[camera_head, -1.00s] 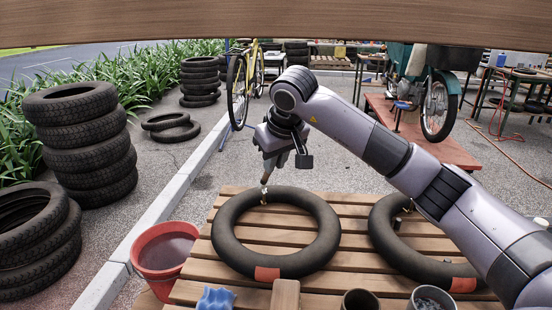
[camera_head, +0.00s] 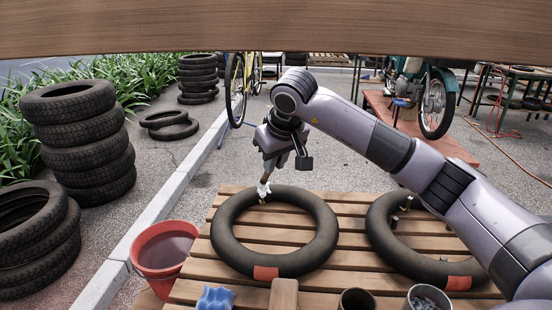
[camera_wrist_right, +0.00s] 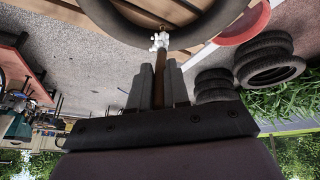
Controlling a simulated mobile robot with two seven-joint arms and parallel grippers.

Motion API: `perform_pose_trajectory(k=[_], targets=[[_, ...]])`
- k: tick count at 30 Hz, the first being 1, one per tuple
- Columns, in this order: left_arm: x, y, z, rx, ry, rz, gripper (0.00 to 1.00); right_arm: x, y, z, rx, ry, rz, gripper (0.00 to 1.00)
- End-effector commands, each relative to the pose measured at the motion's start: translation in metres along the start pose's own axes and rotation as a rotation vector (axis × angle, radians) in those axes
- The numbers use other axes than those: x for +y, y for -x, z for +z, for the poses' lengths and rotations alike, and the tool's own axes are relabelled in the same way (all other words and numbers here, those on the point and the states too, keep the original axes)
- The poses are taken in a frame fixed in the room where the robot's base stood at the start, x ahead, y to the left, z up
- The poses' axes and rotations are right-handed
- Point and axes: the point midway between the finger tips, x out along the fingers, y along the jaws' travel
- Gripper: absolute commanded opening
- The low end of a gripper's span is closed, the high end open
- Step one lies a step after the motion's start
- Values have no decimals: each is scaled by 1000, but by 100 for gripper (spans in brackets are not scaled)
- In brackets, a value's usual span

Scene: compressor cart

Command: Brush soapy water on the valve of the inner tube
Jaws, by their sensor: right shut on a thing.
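My right gripper (camera_head: 270,165) is shut on a brush with a brown handle, pointing down over the left black inner tube (camera_head: 324,232). The brush handle also shows in the right wrist view (camera_wrist_right: 159,80). White foam (camera_head: 263,188) surrounds the brush tip at the tube's far rim and also shows in the right wrist view (camera_wrist_right: 160,41). A small brass-coloured valve (camera_head: 262,200) shows just below the foam, at the tube's inner edge. The foam hides the bristles, and I cannot tell whether they touch the valve. My left gripper is not in view.
A second inner tube (camera_head: 385,240) lies to the right on the slatted wooden pallet (camera_head: 350,225), under my right arm. A red bucket (camera_head: 146,262) stands left. A blue sponge-like piece (camera_head: 215,298) and two cups (camera_head: 357,301) are at the front. Tyres (camera_head: 75,140) are stacked left.

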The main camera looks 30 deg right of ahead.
Motion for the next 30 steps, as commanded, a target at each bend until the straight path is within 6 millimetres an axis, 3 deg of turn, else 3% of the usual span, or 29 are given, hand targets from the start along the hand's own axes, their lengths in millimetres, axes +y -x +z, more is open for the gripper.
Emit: perform_pose_trajectory(k=[16,30], targets=[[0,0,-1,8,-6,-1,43,-1,0,-1,1,0,0,0],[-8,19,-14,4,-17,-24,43,4,37,-19,1,0,0,0]])
